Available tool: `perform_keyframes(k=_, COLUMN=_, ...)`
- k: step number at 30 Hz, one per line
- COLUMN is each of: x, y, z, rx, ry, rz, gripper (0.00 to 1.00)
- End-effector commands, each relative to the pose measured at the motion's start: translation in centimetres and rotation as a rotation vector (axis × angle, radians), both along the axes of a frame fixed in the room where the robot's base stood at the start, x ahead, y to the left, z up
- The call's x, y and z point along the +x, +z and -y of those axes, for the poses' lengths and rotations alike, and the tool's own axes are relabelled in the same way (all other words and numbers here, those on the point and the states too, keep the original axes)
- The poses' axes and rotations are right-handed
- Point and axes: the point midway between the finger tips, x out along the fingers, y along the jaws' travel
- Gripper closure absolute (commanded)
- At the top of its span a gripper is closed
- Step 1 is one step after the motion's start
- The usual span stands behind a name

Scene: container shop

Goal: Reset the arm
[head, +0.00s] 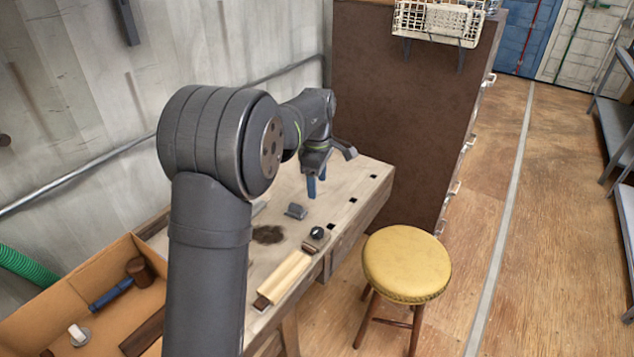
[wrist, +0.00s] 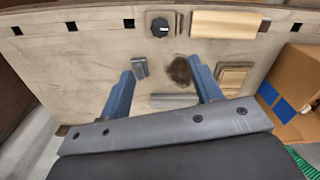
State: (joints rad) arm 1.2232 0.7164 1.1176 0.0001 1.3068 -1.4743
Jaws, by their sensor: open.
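My gripper (head: 316,186) is above the far part of the wooden workbench (head: 345,190). In the wrist view, my gripper (wrist: 163,88) shows two blue fingers spread wide apart with nothing between them but the bench top (wrist: 90,75) below. A small grey metal block (head: 296,211) lies on the bench near the gripper; it also shows in the wrist view (wrist: 140,67) beside the left finger. My arm hides part of the bench in the head view.
A black knob on a wooden base (head: 316,235) and a pale wooden block (head: 284,277) lie along the bench's front edge. A cardboard box (head: 50,305) with tools stands at the left. A yellow stool (head: 406,264) stands in front; a tall brown cabinet (head: 400,110) is behind.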

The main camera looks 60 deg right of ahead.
Motion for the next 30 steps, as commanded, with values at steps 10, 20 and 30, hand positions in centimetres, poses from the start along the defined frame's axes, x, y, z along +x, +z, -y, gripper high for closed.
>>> perform_keyframes(k=10, x=0.0, y=-2.8, z=0.0, rx=0.003, ry=0.000, rz=-0.001, gripper=0.41)
perform_keyframes(k=20, x=0.0, y=-9.4, z=0.0, rx=0.004, ry=0.000, rz=-0.001, gripper=0.41)
perform_keyframes(k=30, x=0.0, y=-15.5, z=0.0, rx=0.003, ry=0.000, rz=-0.001, gripper=0.41)
